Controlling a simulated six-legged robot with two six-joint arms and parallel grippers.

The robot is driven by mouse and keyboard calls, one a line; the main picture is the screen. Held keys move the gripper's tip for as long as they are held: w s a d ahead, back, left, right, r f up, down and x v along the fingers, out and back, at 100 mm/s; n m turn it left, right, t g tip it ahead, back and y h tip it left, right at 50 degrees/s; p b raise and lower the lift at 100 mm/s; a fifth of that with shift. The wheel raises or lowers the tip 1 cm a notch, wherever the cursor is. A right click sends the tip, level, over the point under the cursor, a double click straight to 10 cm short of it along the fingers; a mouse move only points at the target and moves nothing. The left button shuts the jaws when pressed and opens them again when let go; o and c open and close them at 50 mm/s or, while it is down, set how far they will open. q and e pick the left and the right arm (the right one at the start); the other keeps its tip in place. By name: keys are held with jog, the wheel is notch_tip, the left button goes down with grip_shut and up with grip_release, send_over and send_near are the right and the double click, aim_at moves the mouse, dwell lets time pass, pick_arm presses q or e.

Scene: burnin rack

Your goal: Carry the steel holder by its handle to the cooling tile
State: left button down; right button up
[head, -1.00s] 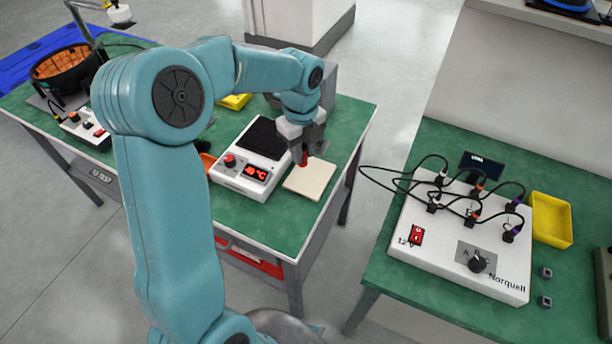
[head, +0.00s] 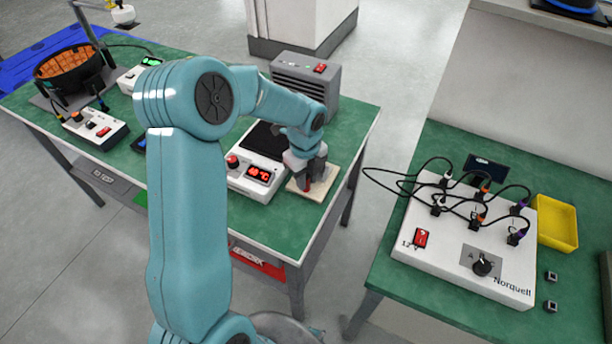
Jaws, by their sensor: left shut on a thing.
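The cream cooling tile (head: 325,188) lies on the green bench beside the white hot plate (head: 244,182). My left gripper (head: 308,183) is low over the tile, pointing down. It is shut on a small red part, which I take to be the handle of the steel holder. The holder's steel body is hidden or too small to make out, so I cannot tell whether it touches the tile. My right gripper is not in view.
A grey vented box with a red switch (head: 320,68) stands behind the hot plate. A white Norquell box (head: 450,262) with several cables and a yellow tray (head: 556,222) are on the right bench. A floor gap separates the benches. My left arm hides part of the left bench.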

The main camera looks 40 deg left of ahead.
pick_arm(q)
jog(key=c, duration=0.9)
grip_release()
jog(key=shift+c, duration=0.2)
notch_tip(320, 180, up, 12)
jog(key=p, duration=0.1)
jog(key=shift+r, duration=0.15)
jog(key=shift+s, duration=0.1)
